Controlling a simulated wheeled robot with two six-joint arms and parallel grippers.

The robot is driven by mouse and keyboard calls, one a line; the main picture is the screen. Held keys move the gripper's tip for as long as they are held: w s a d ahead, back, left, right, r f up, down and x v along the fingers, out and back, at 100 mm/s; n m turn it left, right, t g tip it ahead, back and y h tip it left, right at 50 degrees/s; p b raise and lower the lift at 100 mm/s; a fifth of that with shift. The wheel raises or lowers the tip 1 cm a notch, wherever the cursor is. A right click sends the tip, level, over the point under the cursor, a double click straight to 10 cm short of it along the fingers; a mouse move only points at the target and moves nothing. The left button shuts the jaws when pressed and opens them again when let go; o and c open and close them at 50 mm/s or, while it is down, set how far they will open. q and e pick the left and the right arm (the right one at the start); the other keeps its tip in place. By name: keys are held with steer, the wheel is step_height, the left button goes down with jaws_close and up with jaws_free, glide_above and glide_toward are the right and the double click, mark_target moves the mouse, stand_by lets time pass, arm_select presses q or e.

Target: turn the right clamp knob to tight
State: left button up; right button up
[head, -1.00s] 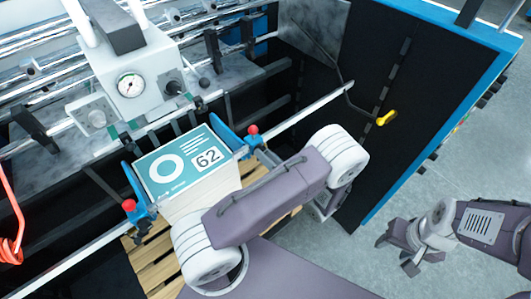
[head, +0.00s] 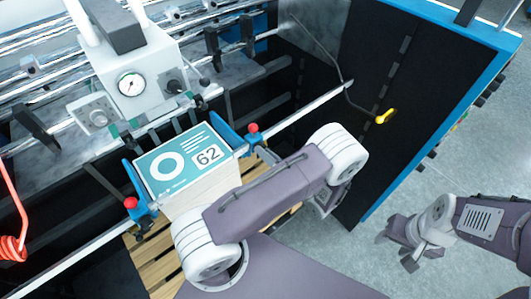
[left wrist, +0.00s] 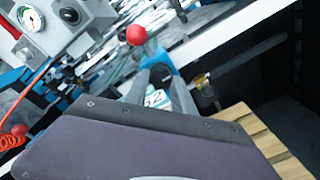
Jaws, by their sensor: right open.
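The right clamp knob is a red ball (head: 253,128) on top of a blue clamp (head: 228,137) at the right side of the stack with the teal "62" label (head: 180,160). The knob also shows in the left wrist view (left wrist: 136,34). A matching red left knob (head: 130,203) tops the other clamp. My left gripper (left wrist: 160,82) has its two grey fingers apart, with the label and blue clamp seen through the gap; the knob appears beyond the tips. In the head view my forearm hides it. My right gripper (head: 408,245) is open and empty at the far right, away from the clamps.
A grey machine with a dial gauge (head: 131,85) and rollers stands behind the stack. A wooden pallet (head: 155,262) lies below. A dark panel with a yellow handle (head: 384,117) stands at the right. An orange coiled hose (head: 12,247) hangs at the far left.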

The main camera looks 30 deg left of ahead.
arm_select(q)
steer(key=o, duration=0.3)
steer(key=b+v, duration=0.3)
steer(key=v, duration=0.6)
steer(key=shift+b, duration=0.35)
steer(key=shift+s, duration=0.1)
